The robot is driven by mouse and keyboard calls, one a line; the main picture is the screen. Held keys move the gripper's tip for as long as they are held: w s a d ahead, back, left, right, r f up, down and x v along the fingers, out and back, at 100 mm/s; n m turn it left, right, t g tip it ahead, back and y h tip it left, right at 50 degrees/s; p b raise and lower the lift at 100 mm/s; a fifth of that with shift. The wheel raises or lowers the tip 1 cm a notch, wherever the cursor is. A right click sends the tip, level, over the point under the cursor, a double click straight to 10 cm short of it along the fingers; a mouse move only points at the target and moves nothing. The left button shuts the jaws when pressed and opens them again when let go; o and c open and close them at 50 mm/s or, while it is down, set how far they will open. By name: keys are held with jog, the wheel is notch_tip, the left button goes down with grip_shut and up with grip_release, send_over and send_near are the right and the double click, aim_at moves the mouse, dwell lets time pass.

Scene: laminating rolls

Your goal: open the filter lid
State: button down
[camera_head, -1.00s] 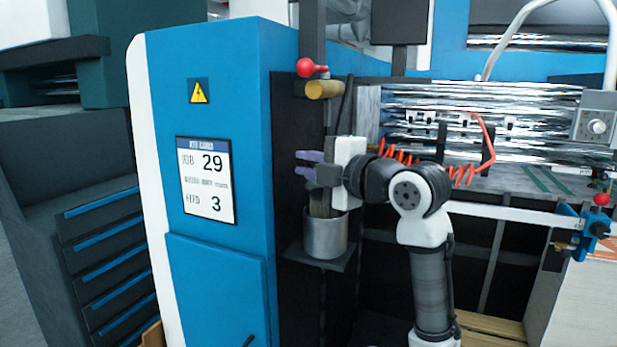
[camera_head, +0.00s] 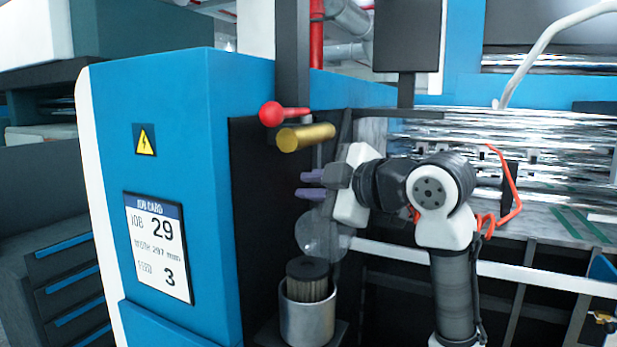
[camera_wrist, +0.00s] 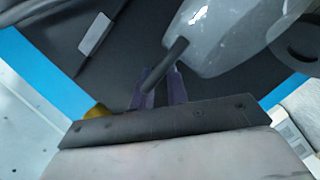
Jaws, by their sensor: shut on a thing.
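The filter housing (camera_head: 308,322) is a grey cylinder on a dark shelf, low in the head view. A dark-topped, pleated filter cartridge (camera_head: 307,278) stands in it, its top exposed. The filter lid (camera_head: 318,238) is a translucent round disc, tilted up steeply above and behind the cartridge. It also shows as a pale grey curved shape in the wrist view (camera_wrist: 225,40). My gripper (camera_head: 308,185) has purple fingers and is above the housing. In the wrist view my gripper (camera_wrist: 160,85) is shut on the lid's dark bar handle (camera_wrist: 170,58).
A brass-coloured cylinder (camera_head: 307,137) and a red ball knob (camera_head: 271,113) stick out just above my gripper. The blue cabinet (camera_head: 165,90) with the job card is close on the left. Shiny rollers (camera_head: 470,130) lie behind my arm.

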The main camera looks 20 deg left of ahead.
jog(key=shift+w+d+f+m+g+p, duration=0.15)
jog(key=shift+w+f+m+g+p, duration=0.35)
jog(key=shift+w, duration=0.35)
jog(key=shift+f, duration=0.15)
jog(key=c, duration=1.6)
grip_release()
jog(key=shift+w, duration=0.1)
jog(key=shift+o, duration=0.2)
jog(key=b+v, duration=0.4)
jog(key=v, duration=1)
jog(key=shift+s+r, duration=0.25)
jog(key=shift+r, duration=0.1)
